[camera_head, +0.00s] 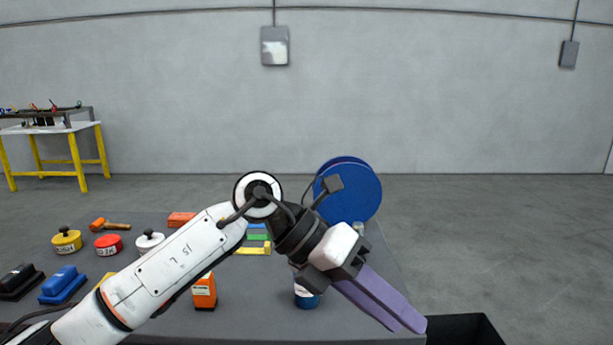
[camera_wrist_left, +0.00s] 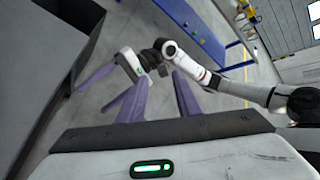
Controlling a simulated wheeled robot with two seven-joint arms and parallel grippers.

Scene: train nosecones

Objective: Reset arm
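My left gripper (camera_head: 406,320) reaches across the table in the head view, with its purple fingers pointing down and right near the table's right edge. In the left wrist view its two fingers (camera_wrist_left: 160,82) stand apart with nothing between them. My right arm shows in the left wrist view, coming in from the right. The right gripper is outside the head view.
The grey table (camera_head: 370,325) holds an orange block (camera_head: 204,292), a blue disc (camera_head: 355,193), a hammer (camera_head: 110,225), and several round containers and blocks at left. A black bin (camera_head: 470,328) stands at the right. Open floor lies beyond. A yellow-legged workbench (camera_head: 55,128) is far left.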

